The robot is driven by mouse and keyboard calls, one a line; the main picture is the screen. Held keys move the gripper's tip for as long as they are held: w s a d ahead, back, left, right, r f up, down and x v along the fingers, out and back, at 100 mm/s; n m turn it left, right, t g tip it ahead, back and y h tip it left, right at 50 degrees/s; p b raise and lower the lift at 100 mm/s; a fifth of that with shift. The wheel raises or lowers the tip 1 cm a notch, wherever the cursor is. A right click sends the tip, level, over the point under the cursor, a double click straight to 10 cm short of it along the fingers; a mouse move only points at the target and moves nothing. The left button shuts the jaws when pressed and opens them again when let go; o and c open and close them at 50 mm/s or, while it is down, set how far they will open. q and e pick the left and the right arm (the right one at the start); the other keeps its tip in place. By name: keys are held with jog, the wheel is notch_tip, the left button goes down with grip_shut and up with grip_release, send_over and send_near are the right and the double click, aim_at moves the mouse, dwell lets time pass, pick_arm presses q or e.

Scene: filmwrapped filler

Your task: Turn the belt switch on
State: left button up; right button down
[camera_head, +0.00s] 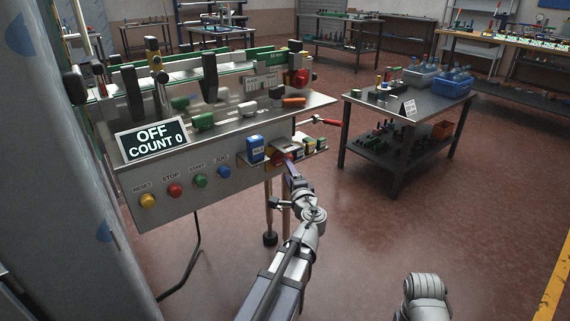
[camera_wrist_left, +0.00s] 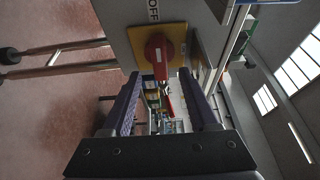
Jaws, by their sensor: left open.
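The belt switch is a red rotary knob (camera_wrist_left: 158,50) on a yellow plate (camera_wrist_left: 182,30), with an OFF label (camera_wrist_left: 153,10) beside it. In the head view the red switch (camera_head: 278,158) sits at the right end of the machine's front panel, partly hidden by my left gripper (camera_head: 289,167). In the left wrist view my left gripper (camera_wrist_left: 161,75) is open, its two dark fingers either side of the knob's line. I cannot tell whether they touch the knob. The display sign (camera_head: 153,140) reads OFF, COUNT 0. My right gripper is out of view.
Yellow RESET (camera_head: 148,201), red STOP (camera_head: 174,190), green START (camera_head: 200,181) and blue JOG (camera_head: 223,172) buttons line the panel to the left. A blue box (camera_head: 255,149) stands close left of the switch. Small boxes (camera_head: 309,146) lie right of it. A side table (camera_head: 396,109) stands further right.

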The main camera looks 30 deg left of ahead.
aim_at(283, 162)
pick_arm(q)
jog(key=x, duration=0.6)
jog(key=shift+s, duration=0.1)
grip_shut()
dwell(0.4)
